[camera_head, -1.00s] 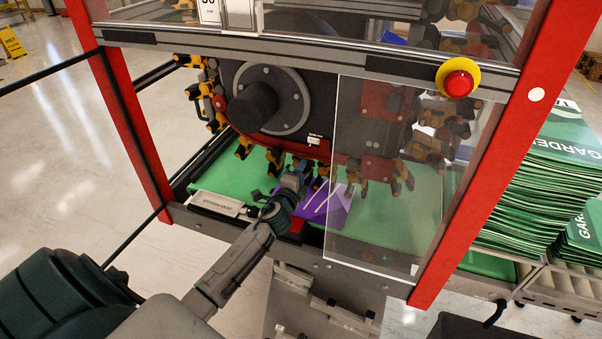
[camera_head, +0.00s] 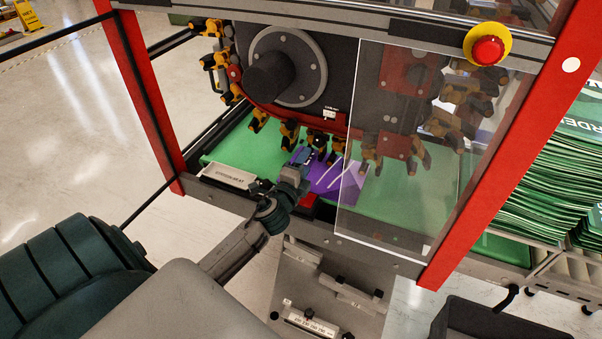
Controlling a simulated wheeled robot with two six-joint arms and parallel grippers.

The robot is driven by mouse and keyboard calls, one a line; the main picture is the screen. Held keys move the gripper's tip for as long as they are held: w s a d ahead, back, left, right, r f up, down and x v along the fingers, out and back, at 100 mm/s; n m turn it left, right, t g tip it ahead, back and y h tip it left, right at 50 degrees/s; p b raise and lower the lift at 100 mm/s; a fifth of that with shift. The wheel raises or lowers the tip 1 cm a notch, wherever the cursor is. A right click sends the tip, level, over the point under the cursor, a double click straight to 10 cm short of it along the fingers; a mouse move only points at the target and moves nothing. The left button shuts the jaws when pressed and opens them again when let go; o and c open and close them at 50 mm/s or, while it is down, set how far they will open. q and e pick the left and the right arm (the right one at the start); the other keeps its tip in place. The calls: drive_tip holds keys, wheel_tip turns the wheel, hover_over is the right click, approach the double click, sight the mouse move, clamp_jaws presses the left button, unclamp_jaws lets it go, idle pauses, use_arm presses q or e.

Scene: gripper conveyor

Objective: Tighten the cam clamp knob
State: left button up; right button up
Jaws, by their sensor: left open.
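My left gripper (camera_head: 284,172) is open in front of the machine's opening, over its front edge and beside a purple sheet (camera_head: 341,176). I see nothing held between its fingers. Just beyond the fingertips, several orange-and-black clamps (camera_head: 289,134) hang along the lower rim of the dark drum (camera_head: 318,92). A small dark part (camera_head: 318,141) sits among these clamps close to the gripper. I cannot tell which part is the cam clamp knob. My right gripper is not in view.
A clear panel (camera_head: 400,205) covers the right half of the opening. Red posts (camera_head: 150,105) frame it, and an emergency button (camera_head: 488,50) is at upper right. A green bed (camera_head: 225,150) lies under the drum. Stacked green bags (camera_head: 545,185) stand at right.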

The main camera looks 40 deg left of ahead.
use_arm(q)
drive_tip(key=shift+v, duration=1.2)
drive_tip(key=s+d+f+n+g+h, duration=0.1)
drive_tip(key=s+d+f+n+g, duration=0.3)
drive_tip(key=s, duration=0.6)
drive_tip(key=s+d+f+n+g+h, duration=0.1)
drive_tip(key=s+d+f+n+g, duration=0.35)
drive_tip(key=s, duration=0.55)
drive_tip(key=s+d+f+n+g+h, duration=0.1)
drive_tip(key=s+d+f+n+g, duration=0.1)
drive_tip(key=s+d+n+g, duration=0.5)
drive_tip(key=s+a+f+b, duration=0.1)
drive_tip(key=s+a+f, duration=0.15)
drive_tip(key=f, duration=1.35)
drive_tip(key=s+a+f, duration=0.1)
drive_tip(key=a+f, duration=0.2)
drive_tip(key=f, duration=1.2)
drive_tip(key=s+a+f, duration=0.1)
drive_tip(key=s+f, duration=1.7)
drive_tip(key=f, duration=0.1)
drive_tip(key=shift+a+f+g+b, duration=0.25)
drive_tip(key=shift+f+g+b, duration=0.1)
drive_tip(key=shift+g, duration=0.1)
